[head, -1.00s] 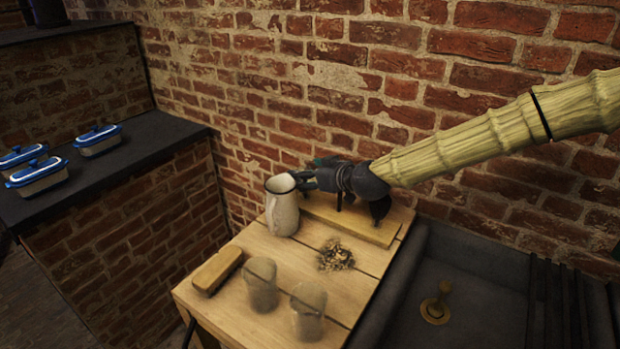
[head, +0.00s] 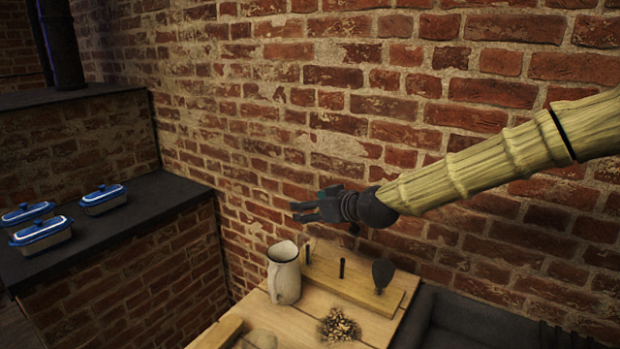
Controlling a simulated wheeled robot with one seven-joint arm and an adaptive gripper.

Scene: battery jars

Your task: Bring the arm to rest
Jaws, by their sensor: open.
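My gripper (head: 304,211) is at the end of my bamboo-like arm, raised in front of the brick wall. It is open and nothing shows between its fingers. It is above and slightly right of a white jug (head: 285,275) with a dark rim, apart from it. The jug stands upright on the wooden table (head: 385,325).
A wooden board (head: 350,283) with dark upright pieces lies at the table's back. A small brown heap (head: 339,325) and a wooden block (head: 216,335) are in front. A dark sink (head: 490,325) is at right. Blue-lidded dishes (head: 104,199) stand on the left counter (head: 150,205).

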